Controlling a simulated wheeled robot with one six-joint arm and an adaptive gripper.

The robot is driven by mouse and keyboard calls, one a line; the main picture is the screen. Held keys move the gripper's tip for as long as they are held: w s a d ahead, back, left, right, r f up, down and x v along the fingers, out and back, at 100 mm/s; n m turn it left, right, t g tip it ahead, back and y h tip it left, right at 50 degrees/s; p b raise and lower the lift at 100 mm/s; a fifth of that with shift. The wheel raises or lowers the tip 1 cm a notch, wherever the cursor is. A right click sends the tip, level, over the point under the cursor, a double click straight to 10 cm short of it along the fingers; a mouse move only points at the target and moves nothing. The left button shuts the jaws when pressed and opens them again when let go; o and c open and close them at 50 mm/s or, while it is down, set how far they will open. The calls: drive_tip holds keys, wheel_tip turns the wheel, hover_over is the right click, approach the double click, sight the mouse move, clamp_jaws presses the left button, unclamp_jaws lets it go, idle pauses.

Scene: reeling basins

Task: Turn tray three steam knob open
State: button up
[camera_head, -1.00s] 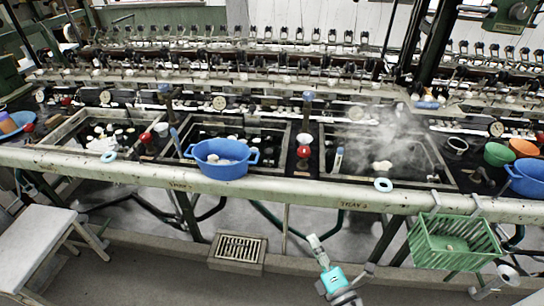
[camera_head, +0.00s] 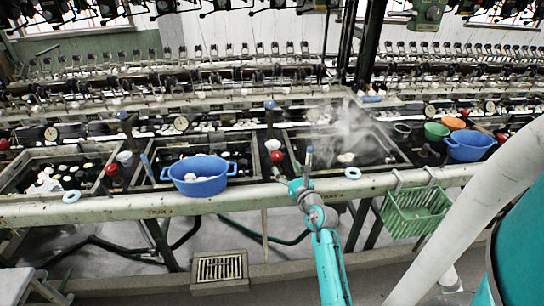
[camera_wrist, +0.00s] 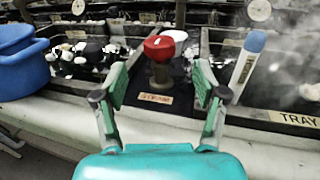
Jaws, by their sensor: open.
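The red steam knob (camera_head: 277,157) stands on the dark strip between the middle tray and the steaming right-hand tray (camera_head: 400,160). In the wrist view the red knob (camera_wrist: 160,47) sits on a brass stem, beyond and between my fingertips, with a small steam label (camera_wrist: 155,98) in front of it. My gripper (camera_head: 297,184) is open and empty at the front rail, just short of the knob; its two fingers also show in the wrist view (camera_wrist: 160,82). A tray label (camera_wrist: 298,118) is partly in view at right; its number is cut off.
A blue basin (camera_head: 199,179) sits on the rail left of the knob. A white thermometer with a blue top (camera_wrist: 249,58) stands right of my fingers. Another red knob (camera_head: 111,169) is farther left. A green basket (camera_head: 415,212) hangs from the rail at right.

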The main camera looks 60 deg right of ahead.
sight(279, 158)
drive_tip(key=x, duration=0.9)
drive_tip(key=shift+w, duration=0.1)
drive_tip(key=c, duration=1.2)
